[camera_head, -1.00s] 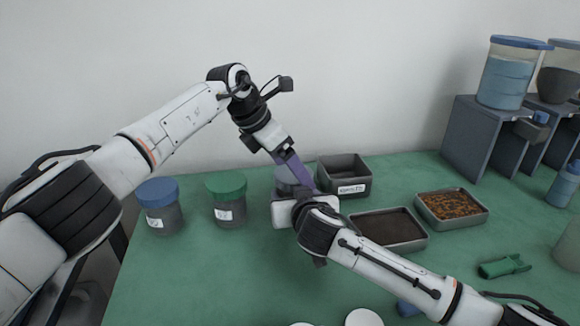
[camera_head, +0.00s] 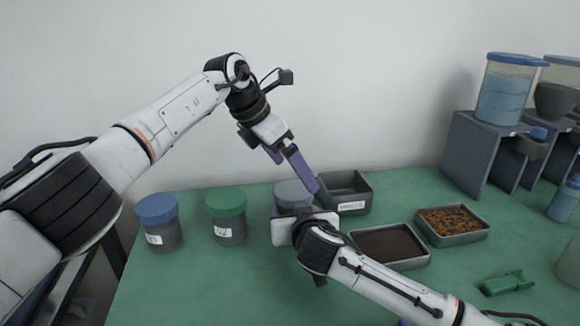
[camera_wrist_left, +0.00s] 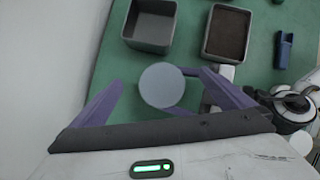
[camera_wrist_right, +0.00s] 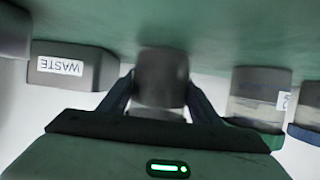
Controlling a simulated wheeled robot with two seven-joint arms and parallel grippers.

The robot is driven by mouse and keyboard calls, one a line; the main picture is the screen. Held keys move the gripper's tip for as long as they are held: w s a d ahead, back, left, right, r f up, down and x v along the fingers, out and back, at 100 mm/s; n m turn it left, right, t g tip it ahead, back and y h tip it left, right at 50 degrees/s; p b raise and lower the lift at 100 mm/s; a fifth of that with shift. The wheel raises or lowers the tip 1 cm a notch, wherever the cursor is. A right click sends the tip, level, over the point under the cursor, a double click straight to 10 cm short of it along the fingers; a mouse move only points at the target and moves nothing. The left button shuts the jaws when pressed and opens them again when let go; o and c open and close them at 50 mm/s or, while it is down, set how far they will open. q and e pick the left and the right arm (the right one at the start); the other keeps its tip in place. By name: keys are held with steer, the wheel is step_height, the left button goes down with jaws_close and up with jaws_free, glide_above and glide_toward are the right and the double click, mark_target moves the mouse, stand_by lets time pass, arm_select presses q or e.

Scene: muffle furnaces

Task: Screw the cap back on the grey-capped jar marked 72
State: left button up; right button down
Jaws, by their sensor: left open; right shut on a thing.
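The grey-capped jar (camera_head: 293,190) stands on the green table, partly hidden behind my right gripper (camera_head: 298,212). Its round grey cap (camera_wrist_left: 163,86) sits on top; I cannot tell how tight it is, and no 72 is readable. In the right wrist view the jar (camera_wrist_right: 160,80) is between the fingers, and my right gripper is shut on it. My left gripper (camera_head: 296,178) is open just above the cap, its purple fingers apart. In the left wrist view the cap shows between the spread fingers, with nothing held.
A blue-capped jar (camera_head: 158,222) and a green-capped jar (camera_head: 227,217) stand to the left. A dark bin marked WASTE (camera_wrist_right: 72,67) is close behind on the right. Two trays, dark powder (camera_head: 390,246) and brown granules (camera_head: 453,224), lie right. A green item (camera_head: 505,284) lies front right.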

arm_select(q)
steer(key=shift+r, duration=0.1)
steer(key=v, duration=1.2)
steer(key=shift+a, duration=0.1)
arm_select(e)
steer(key=c, duration=0.5)
jaws_free()
steer(key=shift+c, duration=0.2)
arm_select(q)
steer(key=shift+r+p, duration=0.4)
steer(key=shift+p, duration=0.1)
arm_select(e)
steer(key=v, duration=1)
steer(key=shift+s+r, duration=0.1)
steer(key=shift+s, duration=0.05)
